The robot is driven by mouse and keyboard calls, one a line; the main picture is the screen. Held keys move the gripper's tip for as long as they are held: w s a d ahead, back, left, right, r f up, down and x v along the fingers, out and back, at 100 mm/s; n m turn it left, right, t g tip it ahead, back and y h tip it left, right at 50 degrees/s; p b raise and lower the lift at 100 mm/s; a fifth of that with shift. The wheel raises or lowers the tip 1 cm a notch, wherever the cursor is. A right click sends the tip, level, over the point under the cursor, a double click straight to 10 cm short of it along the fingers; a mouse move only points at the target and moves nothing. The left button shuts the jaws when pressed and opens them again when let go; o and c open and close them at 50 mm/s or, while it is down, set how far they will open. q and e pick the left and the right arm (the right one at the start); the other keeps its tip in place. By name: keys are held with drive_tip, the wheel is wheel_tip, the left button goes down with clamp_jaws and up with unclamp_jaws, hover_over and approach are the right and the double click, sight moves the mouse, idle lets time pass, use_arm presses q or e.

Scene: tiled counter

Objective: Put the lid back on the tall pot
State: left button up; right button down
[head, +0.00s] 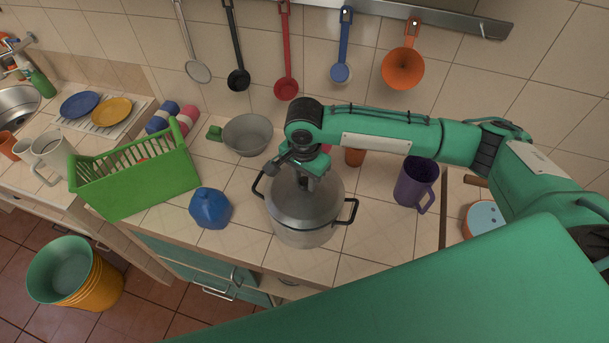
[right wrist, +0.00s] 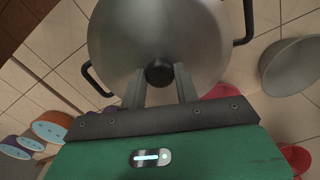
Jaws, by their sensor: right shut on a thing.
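The tall pot (head: 305,238) is steel with two black side handles and stands upright on the tiled counter. The grey metal lid (head: 325,200) is over the pot's mouth and looks level; I cannot tell whether it rests fully on the rim. My right gripper (head: 306,185) comes down from above, shut on the lid's black knob (right wrist: 160,73). In the right wrist view the two fingers flank the knob, the round lid (right wrist: 150,30) fills the upper middle, and the pot's handles stick out beyond it. My left gripper is not in view.
A purple mug (head: 413,184) stands to the right. Ladles hang on the wall.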

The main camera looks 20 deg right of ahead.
drive_tip(key=shift+c, duration=2.4)
unclamp_jaws()
wheel_tip(320, 180, up, 3)
drive_tip(key=p, duration=0.3)
drive_tip(key=shift+f, duration=0.2)
drive_tip(key=shift+r, duration=2.2)
clamp_jaws()
